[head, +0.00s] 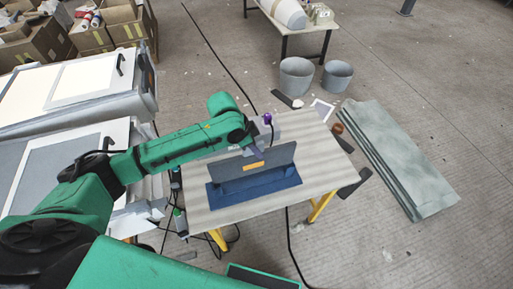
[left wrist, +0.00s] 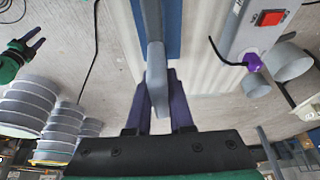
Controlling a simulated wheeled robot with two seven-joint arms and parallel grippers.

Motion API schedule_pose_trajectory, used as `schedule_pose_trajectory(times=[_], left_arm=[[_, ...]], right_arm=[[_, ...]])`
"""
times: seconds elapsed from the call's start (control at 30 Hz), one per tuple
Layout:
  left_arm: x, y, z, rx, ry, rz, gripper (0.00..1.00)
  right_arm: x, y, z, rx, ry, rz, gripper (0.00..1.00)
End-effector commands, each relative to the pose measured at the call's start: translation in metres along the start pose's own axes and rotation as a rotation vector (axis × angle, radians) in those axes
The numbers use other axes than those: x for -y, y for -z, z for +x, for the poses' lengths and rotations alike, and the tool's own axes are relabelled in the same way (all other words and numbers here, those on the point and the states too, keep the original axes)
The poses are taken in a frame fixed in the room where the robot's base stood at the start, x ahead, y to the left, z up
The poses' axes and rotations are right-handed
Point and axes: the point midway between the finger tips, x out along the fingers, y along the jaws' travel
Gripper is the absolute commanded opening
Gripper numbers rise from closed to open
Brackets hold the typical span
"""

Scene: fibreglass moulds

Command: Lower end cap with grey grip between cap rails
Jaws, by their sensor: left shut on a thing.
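The end cap (head: 272,158), a dark grey upright panel with an orange mark, stands over the blue mould (head: 222,197) on the table in the head view. A raised blue part runs along the mould; I cannot tell the cap rails apart, nor whether the cap touches them. My left gripper (left wrist: 160,78) is shut on the grey grip (left wrist: 156,62) in the left wrist view, one purple finger on each side. The blue mould (left wrist: 174,28) also shows there. My right gripper (left wrist: 32,42) appears open and empty, far left.
The mould lies on a striped table (head: 230,218) with yellow legs. A grey device with a purple knob (head: 267,118) stands behind the cap. Grey-green boards (head: 405,160) lie on the floor at right. Two grey buckets (head: 296,78) stand beyond the table.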

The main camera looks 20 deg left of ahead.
Motion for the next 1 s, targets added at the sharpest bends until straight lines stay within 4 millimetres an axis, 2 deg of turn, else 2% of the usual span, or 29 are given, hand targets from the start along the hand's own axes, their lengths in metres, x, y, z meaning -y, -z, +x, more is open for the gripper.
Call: schedule_pose_trajectory(times=[1.0], left_arm=[[0.0, -0.01, 0.024, -0.001, 0.001, 0.001, 0.0]], right_arm=[[0.002, -0.001, 0.013, -0.001, 0.002, 0.0, 0.5]])
